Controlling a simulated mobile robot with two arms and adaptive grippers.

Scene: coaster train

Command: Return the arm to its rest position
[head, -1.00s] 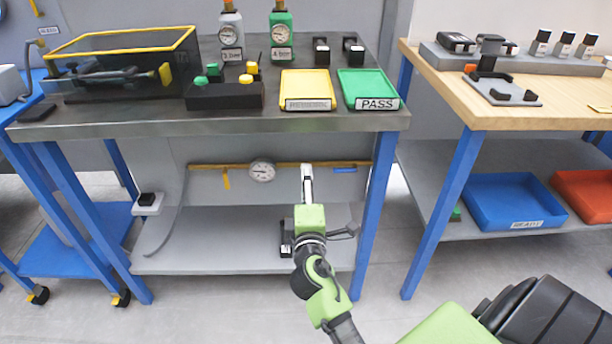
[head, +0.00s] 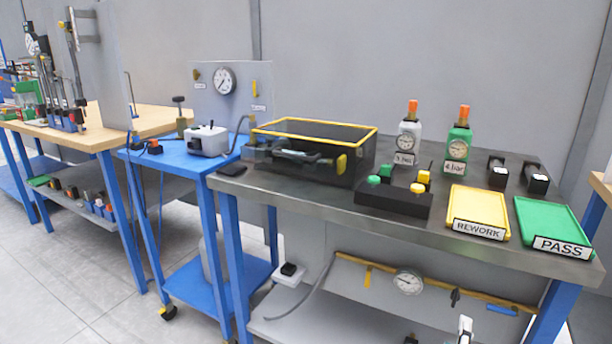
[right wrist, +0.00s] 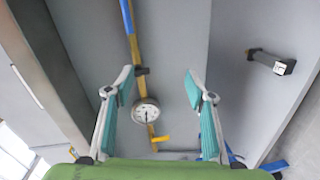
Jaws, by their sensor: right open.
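My right gripper (right wrist: 160,80) is open and empty in the right wrist view, its teal-padded fingers spread apart. Behind the gap are a grey panel, a yellow bar and a round gauge (right wrist: 146,111). In the head view only the pale tip of my right gripper (head: 465,329) shows at the bottom edge, in front of the grey workbench's lower part. The rest of the right arm is out of that view. My left gripper is in neither view.
The grey bench (head: 300,194) carries a yellow-rimmed dark box (head: 352,158), a button box (head: 394,198), a yellow REWORK tray (head: 478,208) and a green PASS tray (head: 553,220). A blue cart (head: 172,158) stands left of it. Open floor (head: 70,265) shows at lower left.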

